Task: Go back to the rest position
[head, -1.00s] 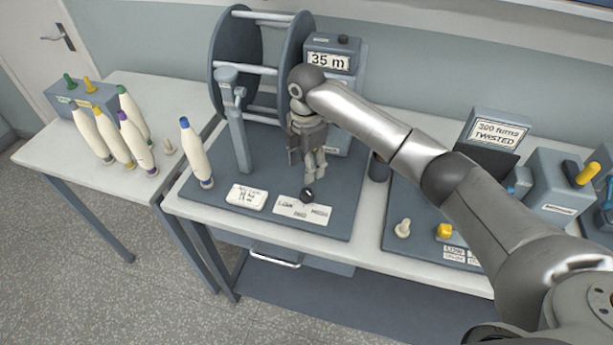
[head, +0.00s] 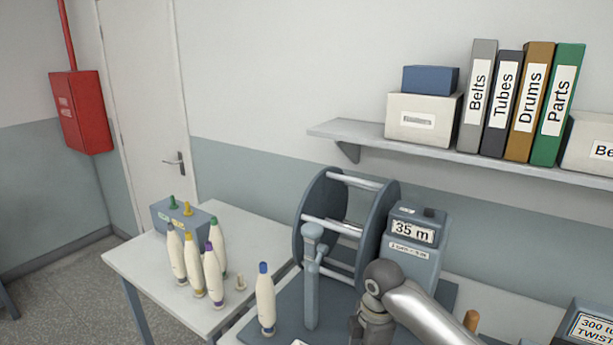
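My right arm comes in from the lower right of the head view, and its wrist is over the grey machine base (head: 285,309), in front of the reel and the counter. The fingers of that gripper are cut off by the bottom edge, so I cannot see whether it is open or shut. My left gripper is not in view. A white bobbin with a blue tip (head: 265,300) stands upright on the machine base, left of the grey post (head: 311,280). The large reel (head: 322,225) stands behind the post. The counter box (head: 415,240) reads 35 m.
Several bobbins with coloured tips (head: 190,262) stand on the left table (head: 140,262), by a grey box with pegs (head: 172,217). A wall shelf (head: 350,131) holds binders and boxes. A red cabinet (head: 82,112) hangs by the door (head: 150,90). Floor is free at the lower left.

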